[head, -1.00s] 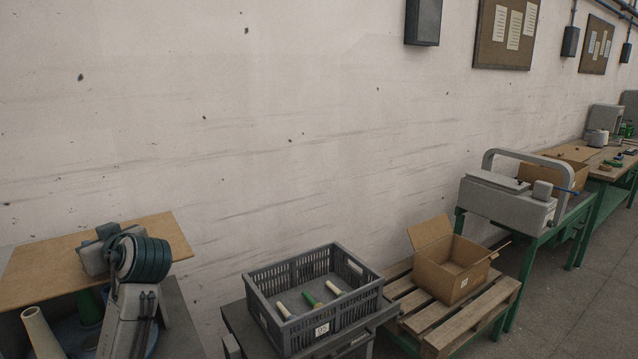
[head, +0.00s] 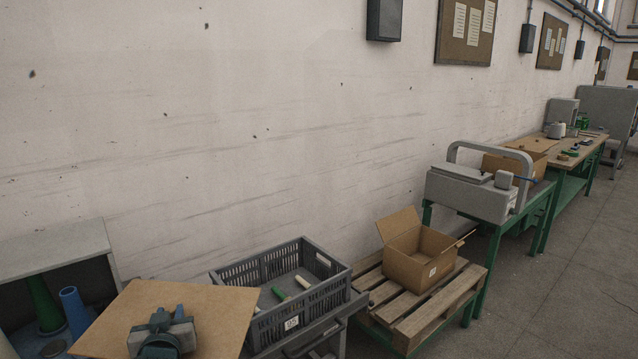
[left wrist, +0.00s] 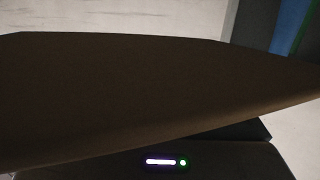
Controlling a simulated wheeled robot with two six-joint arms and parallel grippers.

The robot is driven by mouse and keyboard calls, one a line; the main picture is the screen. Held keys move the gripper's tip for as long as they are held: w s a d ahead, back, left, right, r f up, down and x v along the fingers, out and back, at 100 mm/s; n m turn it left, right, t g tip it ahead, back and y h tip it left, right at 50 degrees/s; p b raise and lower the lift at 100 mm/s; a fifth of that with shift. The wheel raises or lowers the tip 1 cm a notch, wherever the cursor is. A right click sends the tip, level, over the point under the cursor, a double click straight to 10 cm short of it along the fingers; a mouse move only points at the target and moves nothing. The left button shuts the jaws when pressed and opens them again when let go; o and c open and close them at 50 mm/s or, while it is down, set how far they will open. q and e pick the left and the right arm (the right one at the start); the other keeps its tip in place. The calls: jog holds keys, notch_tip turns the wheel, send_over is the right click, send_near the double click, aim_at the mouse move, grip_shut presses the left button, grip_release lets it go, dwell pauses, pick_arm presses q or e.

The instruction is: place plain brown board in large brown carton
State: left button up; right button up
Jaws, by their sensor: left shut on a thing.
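The plain brown board (head: 190,298) is a flat sheet in the lower left of the head view. My left gripper (head: 161,326) is shut on it near its front edge and holds it up, roughly level. The board fills much of the left wrist view (left wrist: 150,90); the fingertips are hidden there. A brown carton (head: 408,272) stands with raised flaps on a pallet, well to the right of the board. Another brown carton (head: 494,163) is partly hidden behind a grey machine; I cannot tell which is larger. My right gripper is out of view.
A grey crate (head: 342,292) with several tubes stands between the board and the pallet (head: 404,333). The board overlaps the crate's left side in view. The grey machine (head: 462,196) is on a green bench. Green and blue cones (head: 76,312) stand at left. Floor is clear at right.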

pick_arm(q)
jog(key=s+d+f+m+t+h+b, duration=0.1)
jog(key=s+d+f+m+h, duration=0.35)
jog(key=d, duration=0.65)
jog(key=s, duration=0.7)
jog(key=w+d+m+g+h, duration=0.4)
jog(key=d+m+g+h, duration=1)
jog(key=d+m+h, duration=0.1)
jog(key=shift+w+d+r+m+g+h, duration=0.2)
jog(key=shift+m+g+h, duration=0.1)
jog(key=shift+m+h, duration=0.4)
